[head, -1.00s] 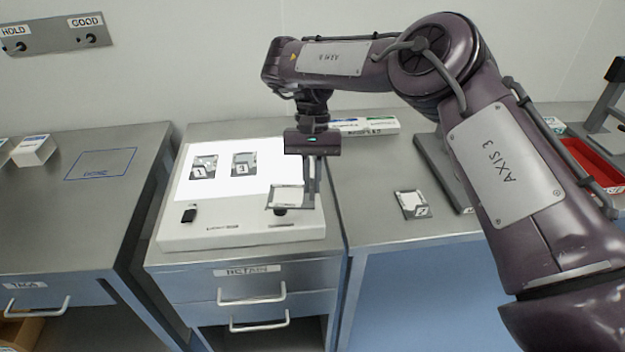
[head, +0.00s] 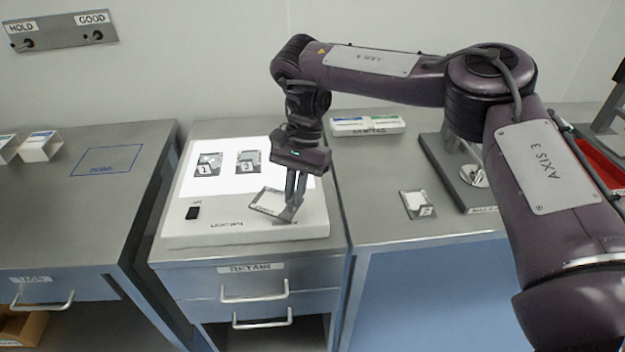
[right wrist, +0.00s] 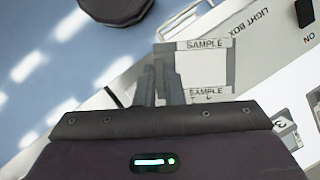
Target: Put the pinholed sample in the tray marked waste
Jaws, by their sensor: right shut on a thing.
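My right gripper (head: 291,204) is shut on a framed sample (head: 268,203) and holds it above the front right part of the light box (head: 235,230). In the right wrist view this sample (right wrist: 200,68) shows a pale window in a grey frame with "SAMPLE" on two edges. Samples marked 1 (head: 208,164) and 3 (head: 249,162) lie on the lit panel. Another framed sample (head: 417,204) lies on the bench to the right. I cannot make out pinholes. No tray marked waste can be read. My left gripper is not in view.
A red tray (head: 603,165) stands at the right edge, partly behind my arm. A grey stand base (head: 440,165) and a white labelled box (head: 367,126) are on the right bench. A blue outlined area (head: 107,160) on the left bench is empty.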

